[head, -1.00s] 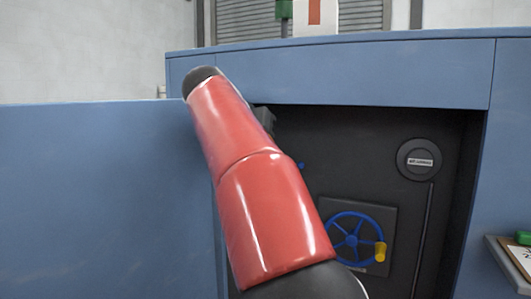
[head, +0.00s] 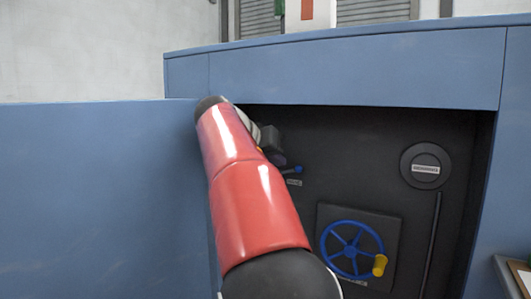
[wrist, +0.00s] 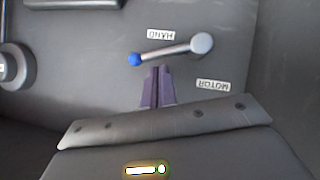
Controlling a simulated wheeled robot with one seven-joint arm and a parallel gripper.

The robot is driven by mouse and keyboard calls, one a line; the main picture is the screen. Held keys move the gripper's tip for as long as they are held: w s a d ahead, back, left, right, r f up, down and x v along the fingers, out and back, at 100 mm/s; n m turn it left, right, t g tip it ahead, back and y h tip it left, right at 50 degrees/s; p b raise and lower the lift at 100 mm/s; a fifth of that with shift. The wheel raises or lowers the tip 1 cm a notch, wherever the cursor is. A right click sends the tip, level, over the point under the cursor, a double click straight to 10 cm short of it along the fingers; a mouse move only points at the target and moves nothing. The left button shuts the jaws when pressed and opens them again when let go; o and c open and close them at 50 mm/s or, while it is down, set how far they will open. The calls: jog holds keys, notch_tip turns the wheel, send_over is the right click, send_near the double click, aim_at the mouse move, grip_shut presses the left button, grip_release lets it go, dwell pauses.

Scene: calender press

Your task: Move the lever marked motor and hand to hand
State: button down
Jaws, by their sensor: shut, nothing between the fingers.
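The lever (wrist: 170,52) is a grey metal arm with a blue knob (wrist: 134,59) and a round pivot (wrist: 202,44). In the wrist view, which is upside down, it lies nearly level between a HAND label (wrist: 160,34) and a MOTOR label (wrist: 213,84). My gripper (wrist: 158,72) has purple fingers, shut and empty, their tips just on the MOTOR side of the lever near the knob; contact cannot be told. In the head view the blue knob (head: 298,169) shows beside my red arm, which hides most of the gripper.
A blue handwheel (head: 352,250) with a yellow handle and a round dial (head: 426,166) are on the dark recessed panel. A blue cabinet wall (head: 100,200) stands left, and a blue beam (head: 380,75) crosses above. A shelf (head: 515,275) is at the lower right.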

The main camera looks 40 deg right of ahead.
aim_at(286, 171)
jog(key=shift+w+d+f, duration=0.1)
jog(key=shift+d+f, duration=0.3)
jog(key=shift+d, duration=0.15)
jog(key=shift+s+d+f+m+t+b, duration=0.1)
jog(key=shift+s+f+m+t+b, duration=0.15)
jog(key=shift+f+b, duration=0.4)
jog(key=shift+s+d+f+m+t+b, duration=0.15)
jog(key=shift+f+m+t+b, duration=0.15)
jog(key=shift+b, duration=0.65)
jog(key=shift+y, duration=0.3)
